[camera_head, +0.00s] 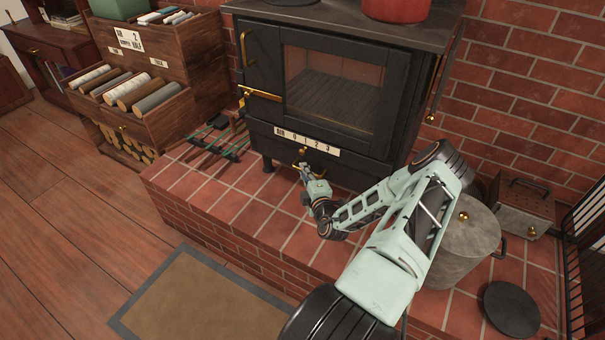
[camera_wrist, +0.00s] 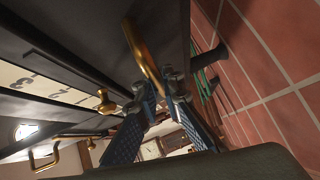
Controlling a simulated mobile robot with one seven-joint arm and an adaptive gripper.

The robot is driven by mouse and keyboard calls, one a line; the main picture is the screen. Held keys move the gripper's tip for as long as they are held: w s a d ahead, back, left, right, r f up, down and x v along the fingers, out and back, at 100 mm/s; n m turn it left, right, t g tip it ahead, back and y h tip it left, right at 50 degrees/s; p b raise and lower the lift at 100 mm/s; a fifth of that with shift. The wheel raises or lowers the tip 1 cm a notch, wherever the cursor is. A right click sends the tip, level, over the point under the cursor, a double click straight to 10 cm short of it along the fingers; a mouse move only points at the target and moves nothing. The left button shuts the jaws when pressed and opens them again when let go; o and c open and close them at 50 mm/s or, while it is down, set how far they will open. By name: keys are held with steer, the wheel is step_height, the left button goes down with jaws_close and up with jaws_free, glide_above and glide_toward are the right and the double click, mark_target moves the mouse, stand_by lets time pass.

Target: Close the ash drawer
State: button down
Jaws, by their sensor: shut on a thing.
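The black stove (camera_head: 330,75) stands on the brick hearth. The ash drawer's dark front (camera_head: 345,172) is low on the stove, below the pale number strip (camera_head: 306,142), partly behind my arm. How far it stands out is hard to tell. My gripper (camera_head: 303,168) is at the left part of this front. In the wrist view, my gripper (camera_wrist: 162,92) is shut on a brass handle (camera_wrist: 143,52), which runs between the fingertips beside the dark front. The handle's grasped end is hidden by the fingers.
A brass knob (camera_wrist: 104,101) sits beside the number strip, close to my fingers. Fire tools (camera_head: 215,143) lie on the hearth to the left. A grey lidded bucket (camera_head: 464,245) stands right of my arm. A rug (camera_head: 200,300) covers the floor in front.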

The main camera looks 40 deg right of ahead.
steer(key=shift+w+d+r, duration=0.1)
steer(key=shift+d+r, duration=0.05)
steer(key=shift+d, duration=0.1)
steer(key=c, duration=2.1)
jaws_free()
steer(key=v, duration=1.2)
